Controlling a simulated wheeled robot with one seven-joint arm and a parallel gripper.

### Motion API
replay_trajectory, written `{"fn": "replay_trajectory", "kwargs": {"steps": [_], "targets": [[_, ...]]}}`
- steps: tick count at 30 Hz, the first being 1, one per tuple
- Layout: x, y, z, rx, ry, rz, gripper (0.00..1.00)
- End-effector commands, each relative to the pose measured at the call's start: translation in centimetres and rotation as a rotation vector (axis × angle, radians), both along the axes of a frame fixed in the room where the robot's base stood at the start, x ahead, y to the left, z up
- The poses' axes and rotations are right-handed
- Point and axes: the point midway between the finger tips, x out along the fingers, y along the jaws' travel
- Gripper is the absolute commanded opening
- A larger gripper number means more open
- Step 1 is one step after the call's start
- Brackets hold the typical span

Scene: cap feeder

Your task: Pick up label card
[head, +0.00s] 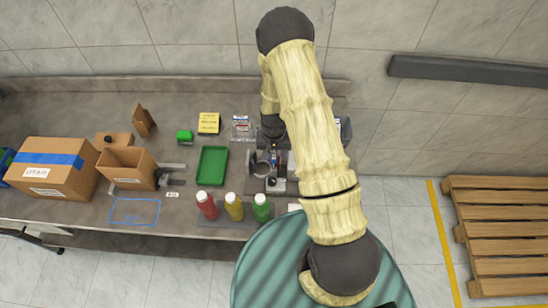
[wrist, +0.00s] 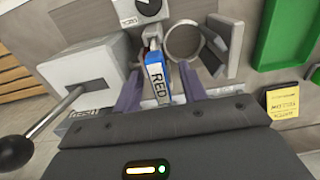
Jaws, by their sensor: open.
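A label card (wrist: 158,78) with a blue upper part and the word RED on a white strip stands between my gripper's fingers in the wrist view. My gripper (wrist: 161,72) is open, with one grey-purple finger on each side of the card. I cannot tell whether either finger touches it. The card's lower end is hidden behind the gripper body. In the head view my arm hides most of this spot.
A grey ring (wrist: 183,40) and a white box with a black-knobbed lever (wrist: 80,78) stand close around the card. A green tray (head: 212,166), a yellow note (head: 208,123), and red (head: 207,207), yellow (head: 234,208) and green (head: 261,209) bottles are left of my arm. Cardboard boxes (head: 60,170) stand farther left.

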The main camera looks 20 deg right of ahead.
Motion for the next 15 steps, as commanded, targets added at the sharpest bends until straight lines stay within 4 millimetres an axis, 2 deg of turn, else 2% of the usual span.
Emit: {"fn": "replay_trajectory", "kwargs": {"steps": [11, 15], "targets": [[-0.01, -0.01, 0.03, 0.000, 0.000, 0.000, 0.42], [-0.01, -0.01, 0.03, 0.000, 0.000, 0.000, 0.18]]}}
